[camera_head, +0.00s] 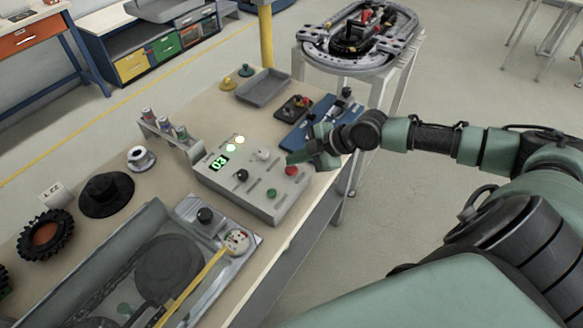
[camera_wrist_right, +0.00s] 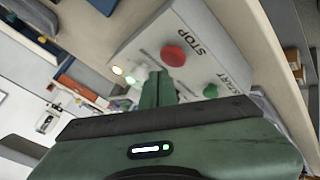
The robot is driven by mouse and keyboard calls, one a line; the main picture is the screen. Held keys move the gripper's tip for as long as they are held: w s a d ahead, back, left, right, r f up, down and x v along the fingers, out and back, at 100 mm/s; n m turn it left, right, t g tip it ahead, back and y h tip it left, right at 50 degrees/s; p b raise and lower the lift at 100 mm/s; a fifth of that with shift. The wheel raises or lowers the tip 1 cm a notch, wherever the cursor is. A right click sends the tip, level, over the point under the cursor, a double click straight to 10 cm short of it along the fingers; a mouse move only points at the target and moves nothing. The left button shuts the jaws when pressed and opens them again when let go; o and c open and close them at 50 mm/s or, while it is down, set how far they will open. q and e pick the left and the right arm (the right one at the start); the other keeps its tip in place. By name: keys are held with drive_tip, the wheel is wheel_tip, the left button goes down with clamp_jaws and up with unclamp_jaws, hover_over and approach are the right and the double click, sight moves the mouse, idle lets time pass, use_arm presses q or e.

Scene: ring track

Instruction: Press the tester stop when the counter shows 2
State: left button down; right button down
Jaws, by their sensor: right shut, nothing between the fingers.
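The tester (camera_head: 248,178) is a pale grey box on the bench. Its small green counter (camera_head: 219,162) seems to read 03, though the digits are small and tilted. The red stop button (camera_head: 291,170) sits at its right end; in the right wrist view the red button (camera_wrist_right: 173,56) is beside the word STOP. The green start button (camera_head: 271,193) is at the near edge, also in the right wrist view (camera_wrist_right: 210,90). My right gripper (camera_head: 298,158) is shut and empty, close beside the stop button; contact is not visible. My left gripper is not in view.
Two lit lamps (camera_head: 236,143) and black knobs are on the tester. A grey tray (camera_head: 263,87), a blue fixture (camera_head: 305,125) and a bottle rack (camera_head: 165,132) stand around it. A long grey machine (camera_head: 130,250) lies at the near left. Floor right of the bench is clear.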

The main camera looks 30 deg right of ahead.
sight(295, 170)
drive_tip(key=shift+f, duration=0.15)
idle(0.5)
drive_tip(key=shift+f, duration=0.3)
drive_tip(key=shift+f+b, duration=0.6)
idle(0.9)
drive_tip(key=shift+r, duration=0.15)
drive_tip(key=shift+r+p, duration=0.8)
drive_tip(key=shift+r, duration=0.05)
wheel_tip(295, 170, up, 5)
drive_tip(key=p, duration=0.4)
drive_tip(key=shift+r, duration=0.1)
